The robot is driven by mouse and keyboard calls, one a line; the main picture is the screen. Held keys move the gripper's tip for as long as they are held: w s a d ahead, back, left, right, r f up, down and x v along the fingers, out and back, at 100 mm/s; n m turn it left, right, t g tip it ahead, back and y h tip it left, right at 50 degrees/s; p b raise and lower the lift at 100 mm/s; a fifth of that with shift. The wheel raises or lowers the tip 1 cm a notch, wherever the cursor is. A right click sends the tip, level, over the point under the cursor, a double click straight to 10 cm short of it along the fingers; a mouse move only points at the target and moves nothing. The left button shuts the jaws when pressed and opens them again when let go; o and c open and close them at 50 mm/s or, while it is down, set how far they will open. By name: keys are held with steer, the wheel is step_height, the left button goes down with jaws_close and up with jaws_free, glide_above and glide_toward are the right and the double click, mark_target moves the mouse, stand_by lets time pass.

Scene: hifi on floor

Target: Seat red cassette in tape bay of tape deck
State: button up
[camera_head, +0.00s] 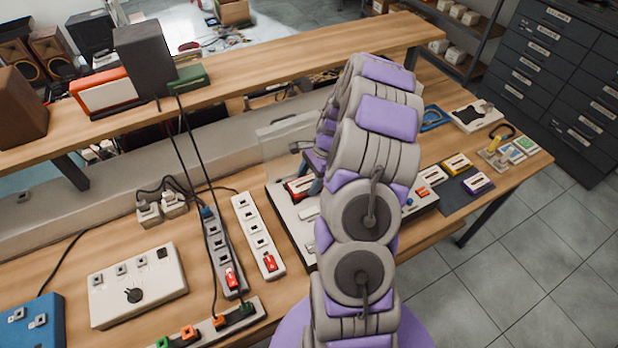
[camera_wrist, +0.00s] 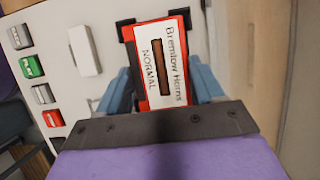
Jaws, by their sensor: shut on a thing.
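The red cassette (camera_wrist: 148,60) has a white label reading "Bremlow Horns" and "NORMAL". It lies between the blue-grey fingers of my gripper (camera_wrist: 160,88), which is shut on it. Black parts of the tape bay (camera_wrist: 126,31) show past the cassette's far corners, so it is at the bay; I cannot tell how deep it sits. The pale tape deck (camera_head: 291,220) stands on the bench, its clear lid (camera_head: 284,136) raised. In the head view the cassette (camera_head: 299,187) shows beside my gripper (camera_head: 312,184), and my arm hides the deck's right part.
Deck buttons (camera_wrist: 32,66) line the left in the wrist view. Two power strips (camera_head: 258,235) lie left of the deck. More cassettes (camera_head: 456,164) lie right of my arm. A raised shelf (camera_head: 240,78) runs behind, with black cables hanging from it.

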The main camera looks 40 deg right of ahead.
stand_by(0.3)
steer(key=o, duration=1.1)
steer(key=shift+w+a+r+p+v, duration=0.25)
steer(key=shift+p+v, duration=0.95)
steer(key=shift+v, duration=2.6)
steer(key=shift+s+a+r+p+v, duration=0.1)
steer(key=shift+a+p+v, duration=0.7)
steer(key=shift+v, duration=2.95)
steer(key=shift+w+d+r+p+v, duration=0.1)
steer(key=shift+p+v, duration=1.5)
steer(key=shift+v, duration=2.2)
